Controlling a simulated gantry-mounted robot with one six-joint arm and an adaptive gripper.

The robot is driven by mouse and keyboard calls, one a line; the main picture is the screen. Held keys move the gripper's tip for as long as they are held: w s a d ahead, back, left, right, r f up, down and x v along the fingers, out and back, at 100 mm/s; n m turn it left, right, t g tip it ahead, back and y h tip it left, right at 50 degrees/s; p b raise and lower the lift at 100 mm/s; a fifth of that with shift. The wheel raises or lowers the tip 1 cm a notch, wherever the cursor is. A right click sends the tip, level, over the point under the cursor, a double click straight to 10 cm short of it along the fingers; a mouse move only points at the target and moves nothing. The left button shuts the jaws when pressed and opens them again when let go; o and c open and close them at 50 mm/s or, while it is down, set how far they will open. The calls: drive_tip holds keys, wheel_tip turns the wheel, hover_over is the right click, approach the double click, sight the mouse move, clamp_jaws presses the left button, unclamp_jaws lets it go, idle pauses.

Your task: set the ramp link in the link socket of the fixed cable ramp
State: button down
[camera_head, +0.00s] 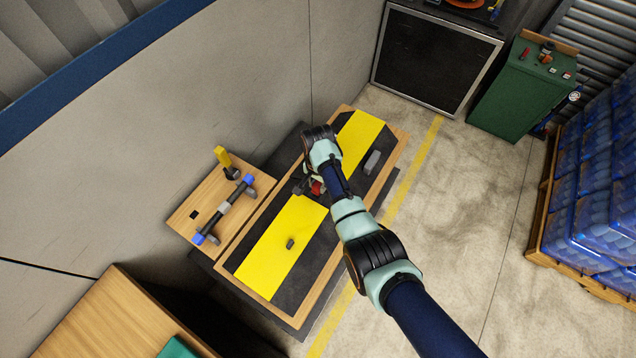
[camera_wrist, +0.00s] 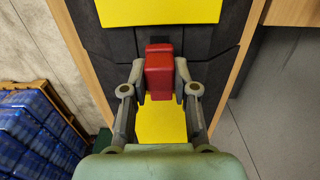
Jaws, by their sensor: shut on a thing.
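The ramp link looks to be the red block (camera_wrist: 159,72), held between the two fingers of my gripper (camera_wrist: 160,78) in the wrist view. In the head view only a bit of red (camera_head: 317,188) shows beside my gripper (camera_head: 312,186), partly hidden by my arm. The fixed cable ramp (camera_head: 318,276) is a black slab with yellow panels on a wooden-edged base. The wrist view shows its dark segments (camera_wrist: 112,46) with seams around the red block. My gripper is over the dark middle between two yellow panels. I cannot tell whether the block touches the ramp or where the socket is.
A grey block (camera_head: 373,161) and a small dark piece (camera_head: 290,243) sit on the ramp. A wooden board (camera_head: 190,213) at the left bears a blue-ended black bar (camera_head: 229,203) and a yellow-handled item (camera_head: 223,157).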

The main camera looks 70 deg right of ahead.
drive_tip(key=shift+f+b, duration=0.8)
drive_tip(key=shift+f, duration=0.3)
idle(0.3)
drive_tip(key=c, duration=0.8)
unclamp_jaws()
wheel_tip(320, 180, up, 12)
drive_tip(key=shift+r, duration=0.1)
wheel_tip(320, 180, up, 4)
drive_tip(key=p, duration=0.5)
